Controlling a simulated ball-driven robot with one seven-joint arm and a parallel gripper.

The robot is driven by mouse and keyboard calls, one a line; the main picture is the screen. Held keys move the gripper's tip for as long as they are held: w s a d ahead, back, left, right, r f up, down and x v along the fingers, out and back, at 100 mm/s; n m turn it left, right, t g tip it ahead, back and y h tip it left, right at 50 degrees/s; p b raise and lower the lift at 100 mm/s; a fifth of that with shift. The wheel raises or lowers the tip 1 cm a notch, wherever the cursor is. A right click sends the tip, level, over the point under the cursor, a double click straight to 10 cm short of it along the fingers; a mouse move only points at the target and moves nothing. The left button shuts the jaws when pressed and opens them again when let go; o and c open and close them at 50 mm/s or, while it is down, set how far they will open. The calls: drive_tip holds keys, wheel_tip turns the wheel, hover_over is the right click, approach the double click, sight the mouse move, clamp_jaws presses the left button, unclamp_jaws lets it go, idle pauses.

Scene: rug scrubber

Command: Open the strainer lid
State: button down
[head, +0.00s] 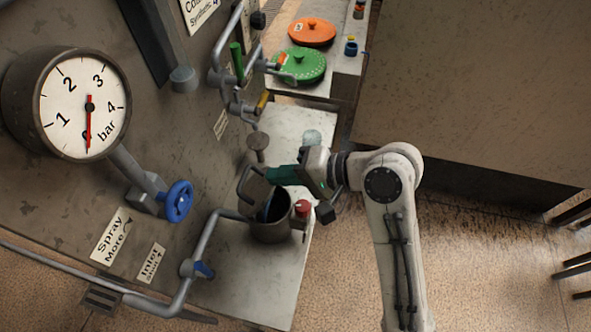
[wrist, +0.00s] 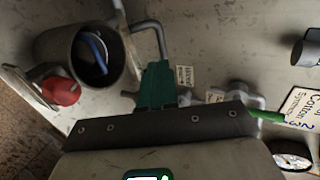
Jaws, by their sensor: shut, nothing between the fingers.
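The strainer is a dark grey round pot (head: 271,231) on the light shelf, and its mouth is open. It also shows in the wrist view (wrist: 50,47), with a blue item (wrist: 96,50) inside. Its lid (head: 258,191) stands raised, steeply tilted, at the pot's rear left rim, with a bent grey handle (head: 241,177). In the wrist view the lid shows nearly edge-on (wrist: 124,30), with the handle (wrist: 149,26) beside it. My gripper (head: 270,177) has green fingers, shut and empty, close beside the raised lid above the pot. Contact with the lid cannot be told.
A red knob (head: 302,207) sits on the pot's right side. A pipe with a blue lever (head: 203,269) runs in front left. The panel carries a pressure gauge (head: 88,105) and a blue valve wheel (head: 178,201). Green (head: 300,65) and orange (head: 312,33) lids lie further back.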

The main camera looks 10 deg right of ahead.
sight(263, 186)
drive_tip(key=shift+x, duration=2.4)
drive_tip(key=shift+r, duration=0.1)
